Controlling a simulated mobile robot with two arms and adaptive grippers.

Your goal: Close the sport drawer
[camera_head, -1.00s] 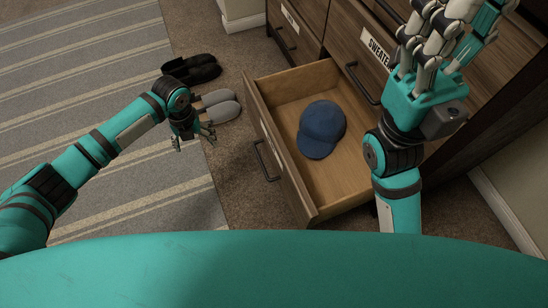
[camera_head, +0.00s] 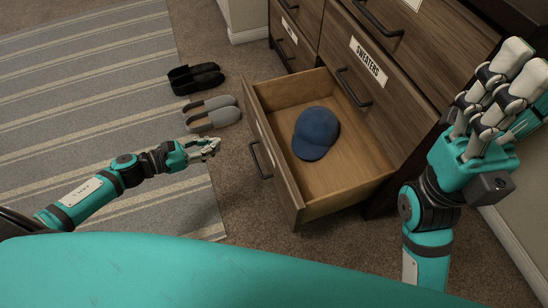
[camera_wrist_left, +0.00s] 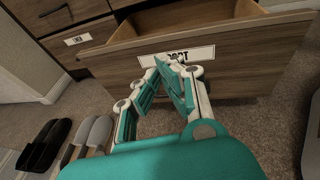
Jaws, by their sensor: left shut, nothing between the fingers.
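The open wooden drawer (camera_head: 281,177) sticks out at the bottom of the dresser, with a blue cap (camera_head: 316,133) lying inside. Its front has a dark handle (camera_head: 259,160). In the left wrist view the drawer front (camera_wrist_left: 245,69) fills the upper middle, its white label (camera_wrist_left: 176,57) partly hidden by my fingers. My left gripper (camera_head: 214,146) is shut and empty, to the left of the drawer front and apart from it in the head view. It also shows in the left wrist view (camera_wrist_left: 171,62). My right gripper (camera_head: 506,95) is raised to the right of the drawer, before the dresser.
The dresser (camera_head: 395,85) has a drawer labelled SWEATERS (camera_head: 368,61) above the open one. Carpet in front of the drawer is clear.

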